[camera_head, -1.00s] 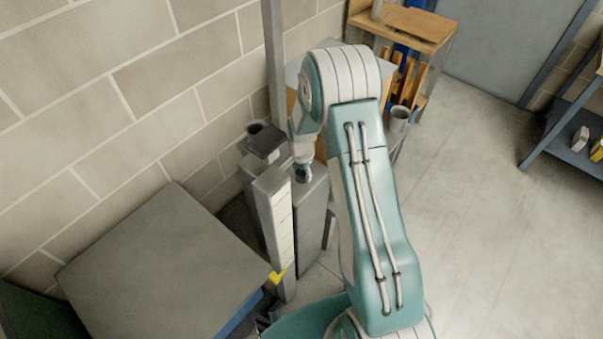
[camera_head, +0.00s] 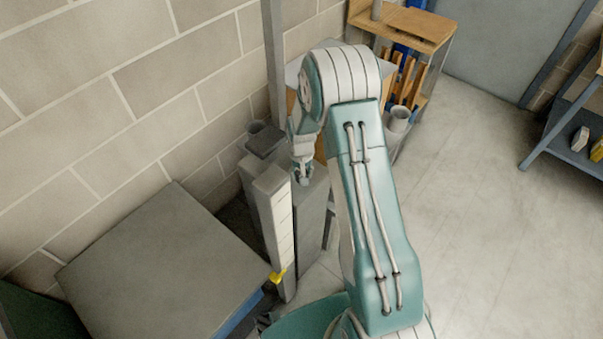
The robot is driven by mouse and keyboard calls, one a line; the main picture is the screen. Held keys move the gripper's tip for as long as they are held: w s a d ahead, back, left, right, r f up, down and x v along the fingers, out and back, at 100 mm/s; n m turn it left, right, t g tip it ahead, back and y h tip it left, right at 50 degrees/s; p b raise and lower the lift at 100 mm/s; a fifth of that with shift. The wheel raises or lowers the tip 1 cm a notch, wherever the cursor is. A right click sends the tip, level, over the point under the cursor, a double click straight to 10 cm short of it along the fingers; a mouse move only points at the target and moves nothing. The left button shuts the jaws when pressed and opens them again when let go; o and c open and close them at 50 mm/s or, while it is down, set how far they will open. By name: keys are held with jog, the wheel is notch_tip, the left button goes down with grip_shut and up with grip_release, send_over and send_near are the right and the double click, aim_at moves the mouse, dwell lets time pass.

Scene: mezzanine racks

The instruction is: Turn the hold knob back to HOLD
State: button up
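No hold knob can be made out in the head view. A grey cabinet-like unit (camera_head: 312,215) stands by the wall, with a pale upright panel marked with lines (camera_head: 281,228) on its front left. A small yellow piece (camera_head: 278,276) sits low on that panel. My gripper (camera_head: 302,178) is small in the view, pointing down at the top of the grey unit, close behind the pale panel. I cannot tell whether it touches anything or whether its fingers are open. My arm hides part of the unit's right side.
A grey flat-topped box (camera_head: 165,262) stands at the lower left. A block wall (camera_head: 120,100) runs along the left. A wooden-topped shelf (camera_head: 415,24) stands at the back, and a blue-framed rack (camera_head: 570,155) at the right. The floor (camera_head: 490,220) on the right is clear.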

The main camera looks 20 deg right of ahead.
jog(key=n, duration=0.4)
jog(key=shift+n, duration=2.2)
jog(key=o, duration=1.1)
jog(key=shift+f, duration=0.1)
jog(key=shift+o, duration=0.2)
notch_tip(320, 180, up, 12)
jog(key=shift+w, duration=0.1)
